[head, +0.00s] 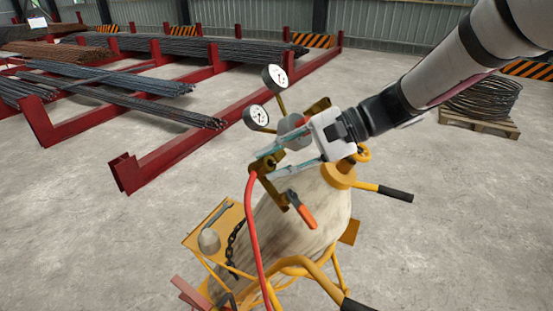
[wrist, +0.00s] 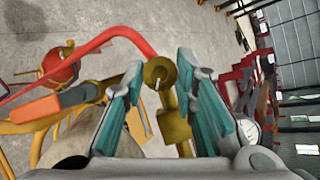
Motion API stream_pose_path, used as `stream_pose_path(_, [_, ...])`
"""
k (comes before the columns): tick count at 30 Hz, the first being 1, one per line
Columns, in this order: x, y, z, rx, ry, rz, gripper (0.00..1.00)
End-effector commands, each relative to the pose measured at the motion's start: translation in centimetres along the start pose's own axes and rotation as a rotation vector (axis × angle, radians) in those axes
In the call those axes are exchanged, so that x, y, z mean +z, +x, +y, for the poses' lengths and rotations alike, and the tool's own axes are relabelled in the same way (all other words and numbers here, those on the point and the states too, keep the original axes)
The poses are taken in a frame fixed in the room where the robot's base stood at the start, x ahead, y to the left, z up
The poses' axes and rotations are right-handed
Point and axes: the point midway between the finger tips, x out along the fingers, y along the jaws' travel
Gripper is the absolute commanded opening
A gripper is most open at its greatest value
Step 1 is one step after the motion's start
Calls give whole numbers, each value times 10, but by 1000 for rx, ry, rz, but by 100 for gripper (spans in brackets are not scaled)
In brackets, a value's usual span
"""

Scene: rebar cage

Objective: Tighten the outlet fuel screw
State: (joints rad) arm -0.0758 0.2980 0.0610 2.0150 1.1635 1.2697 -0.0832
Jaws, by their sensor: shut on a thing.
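A brass outlet screw (wrist: 160,72) with a small pin sits between my fingertips in the wrist view, where the red hose (wrist: 110,40) meets the regulator. My gripper (wrist: 159,75) is shut on it, with a teal-padded finger on each side. In the head view my gripper (head: 263,165) reaches down-left across the regulator (head: 291,125), its fingertips by the top of the red hose (head: 251,215). The fingers partly hide the brass fittings there. Two round gauges (head: 275,77) (head: 256,116) stand above the regulator.
A worn whitish cylinder (head: 300,225) rests in a yellow trolley (head: 310,268) below my gripper. An orange-handled torch (head: 301,209) hangs close to the fingers. A yellow tray (head: 215,222) holds tools.

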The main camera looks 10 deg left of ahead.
Motion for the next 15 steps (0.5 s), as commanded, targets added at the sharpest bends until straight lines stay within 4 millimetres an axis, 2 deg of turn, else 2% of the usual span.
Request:
stream_pose_path(3, [0,0,0,-1,1,1,0])
stream_pose_path(4, [0,0,0,-1,1,1,33])
stream_pose_path(6, [0,0,0,-1,1,1,46])
stream_pose_path(15, [0,-1,0,0,0,0,46])
